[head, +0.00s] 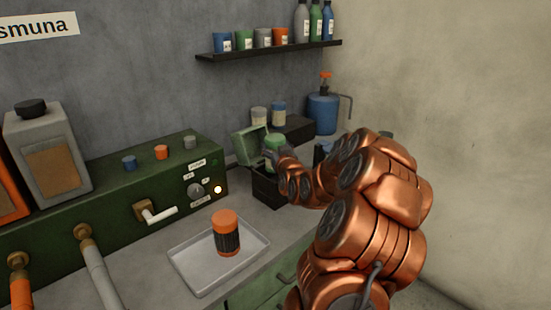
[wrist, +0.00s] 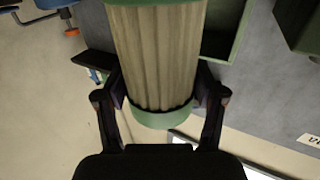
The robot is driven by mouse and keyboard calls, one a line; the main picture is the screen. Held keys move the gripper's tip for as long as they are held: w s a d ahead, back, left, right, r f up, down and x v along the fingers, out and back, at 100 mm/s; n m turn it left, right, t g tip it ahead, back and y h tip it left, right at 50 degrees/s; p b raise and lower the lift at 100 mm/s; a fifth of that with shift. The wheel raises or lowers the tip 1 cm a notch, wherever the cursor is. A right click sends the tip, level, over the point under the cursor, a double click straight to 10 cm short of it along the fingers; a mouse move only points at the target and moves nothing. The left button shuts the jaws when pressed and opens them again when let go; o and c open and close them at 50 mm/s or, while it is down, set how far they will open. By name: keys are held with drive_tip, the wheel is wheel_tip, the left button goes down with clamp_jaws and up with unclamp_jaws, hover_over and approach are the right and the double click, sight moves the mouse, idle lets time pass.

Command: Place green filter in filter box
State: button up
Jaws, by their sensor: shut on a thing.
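The green filter has a pleated cream body and green end caps. It shows large in the wrist view (wrist: 157,60), between the two fingers of my gripper (wrist: 160,98). In the head view, the green filter (head: 274,146) is upright at the end of my arm, and my gripper (head: 282,158) is shut on it. The filter box (head: 268,190) is a dark box with its green lid (head: 248,146) raised. The filter is above the box opening or at its rim; I cannot tell how deep. My gripper hides part of the box.
An orange-capped dark filter (head: 227,236) stands on a metal tray (head: 190,275) in front of the box. The green machine (head: 120,190) is to the left. A blue canister (head: 323,114) and small jars (head: 259,116) stand behind. A shelf (head: 270,52) with cups and bottles hangs above.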

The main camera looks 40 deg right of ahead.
drive_tip(key=shift+f+p, duration=0.35)
drive_tip(key=shift+f, duration=1.6)
drive_tip(key=shift+f+b, duration=0.65)
drive_tip(key=shift+b, duration=0.15)
drive_tip(key=o, duration=1.4)
drive_tip(key=shift+r, duration=0.1)
